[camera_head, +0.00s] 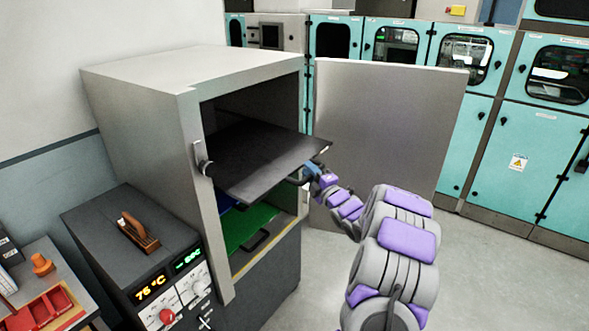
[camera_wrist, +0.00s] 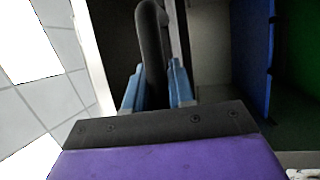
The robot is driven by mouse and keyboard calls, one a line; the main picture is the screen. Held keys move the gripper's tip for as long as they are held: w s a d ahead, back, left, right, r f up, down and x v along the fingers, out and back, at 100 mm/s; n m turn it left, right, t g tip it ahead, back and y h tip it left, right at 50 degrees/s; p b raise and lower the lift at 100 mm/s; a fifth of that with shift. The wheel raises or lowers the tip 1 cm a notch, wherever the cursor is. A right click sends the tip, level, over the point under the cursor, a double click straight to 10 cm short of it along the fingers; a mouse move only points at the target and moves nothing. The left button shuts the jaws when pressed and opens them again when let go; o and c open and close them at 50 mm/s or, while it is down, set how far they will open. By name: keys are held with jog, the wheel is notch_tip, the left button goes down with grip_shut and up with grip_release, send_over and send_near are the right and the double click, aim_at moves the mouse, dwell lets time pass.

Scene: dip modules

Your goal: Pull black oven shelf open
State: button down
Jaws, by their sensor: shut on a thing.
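The black oven shelf (camera_head: 268,163) sticks out of the front of the grey oven (camera_head: 140,105), with its rear part inside the cavity. My gripper (camera_head: 311,170) is at the shelf's front edge, low on the right side. In the wrist view, my gripper's two blue fingers (camera_wrist: 155,88) are shut on the dark curved handle (camera_wrist: 152,40) of the shelf. The oven door (camera_head: 385,135) stands wide open to the right. Below the black shelf, a green shelf (camera_head: 250,228) and a sliver of a blue shelf (camera_head: 232,205) show inside.
A side table (camera_head: 40,290) holds red trays. Teal cabinets (camera_head: 500,150) line the back wall. The floor (camera_head: 480,270) at the right is clear.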

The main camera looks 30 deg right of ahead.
jog(key=shift+s+d+f, duration=0.15)
jog(key=shift+s+d, duration=0.05)
jog(key=shift+s, duration=0.4)
jog(key=shift+s+d+f, duration=0.15)
jog(key=shift+s, duration=0.4)
jog(key=c, duration=1.1)
grip_release()
jog(key=shift+w+d, duration=0.1)
jog(key=shift+c, duration=0.2)
jog(key=shift+o, duration=0.4)
jog(key=shift+r, duration=0.1)
jog(key=s+f+p, duration=0.1)
jog(key=s+f, duration=0.2)
jog(key=s, duration=1.4)
jog(key=shift+a+f+p, duration=0.15)
jog(key=shift+a+p, duration=0.15)
jog(key=shift+p, duration=0.05)
